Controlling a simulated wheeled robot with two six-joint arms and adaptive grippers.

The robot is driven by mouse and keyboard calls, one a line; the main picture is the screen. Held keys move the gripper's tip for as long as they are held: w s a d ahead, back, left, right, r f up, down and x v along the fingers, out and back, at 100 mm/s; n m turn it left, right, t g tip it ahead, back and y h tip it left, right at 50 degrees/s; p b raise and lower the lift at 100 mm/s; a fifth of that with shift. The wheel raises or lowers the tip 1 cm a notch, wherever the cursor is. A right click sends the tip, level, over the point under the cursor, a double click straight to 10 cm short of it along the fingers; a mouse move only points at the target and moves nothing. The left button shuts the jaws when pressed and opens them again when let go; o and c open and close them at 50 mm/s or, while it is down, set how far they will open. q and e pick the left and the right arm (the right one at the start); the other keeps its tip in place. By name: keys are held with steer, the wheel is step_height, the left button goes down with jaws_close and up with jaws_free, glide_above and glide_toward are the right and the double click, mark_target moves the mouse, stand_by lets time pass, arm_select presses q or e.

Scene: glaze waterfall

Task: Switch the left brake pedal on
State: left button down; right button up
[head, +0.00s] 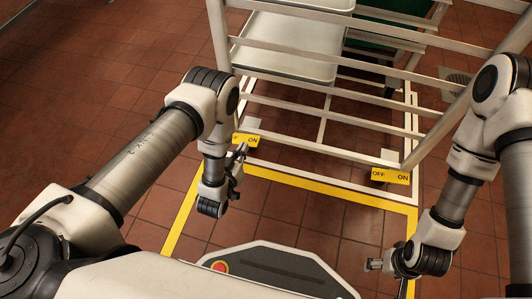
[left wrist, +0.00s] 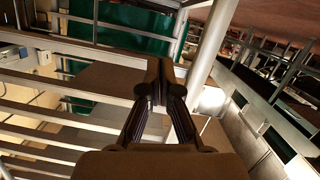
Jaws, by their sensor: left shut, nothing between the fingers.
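The left brake pedal (head: 246,139) is a yellow plate at the foot of the white rack's left post. Its "ON" lettering shows, while part of its "OFF" lettering is covered by my left gripper. My left gripper (head: 240,150) is shut and empty, right beside the pedal; I cannot tell whether it touches. In the left wrist view its fingertips (left wrist: 160,72) are together, and the pedal is not discernible there. The right brake pedal (head: 390,176), marked "OFF" and "ON", is at the rack's right post. My right gripper (head: 375,264) is low at the lower right, away from both pedals.
The white rack (head: 318,150) has several horizontal rails and holds a pale tray (head: 285,60) at the upper left. Yellow floor tape (head: 330,190) frames its base. Brown tiled floor (head: 90,75) is open to the left.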

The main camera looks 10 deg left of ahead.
arm_select(q)
steer(key=shift+s+f, duration=0.3)
steer(key=shift+f, duration=0.4)
arm_select(e)
steer(key=shift+f, duration=0.5)
arm_select(q)
steer(key=b, duration=0.6)
glide_above(256, 144)
steer(key=f, duration=0.1)
steer(key=a+f, duration=0.1)
steer(key=f, duration=0.1)
steer(key=shift+s, duration=0.1)
steer(key=f+b, duration=0.2)
steer(key=f, duration=0.1)
steer(key=shift+d+f, duration=0.15)
steer(key=shift+d, duration=0.25)
arm_select(e)
step_height(256, 144, down, 8)
steer(key=shift+w, duration=0.15)
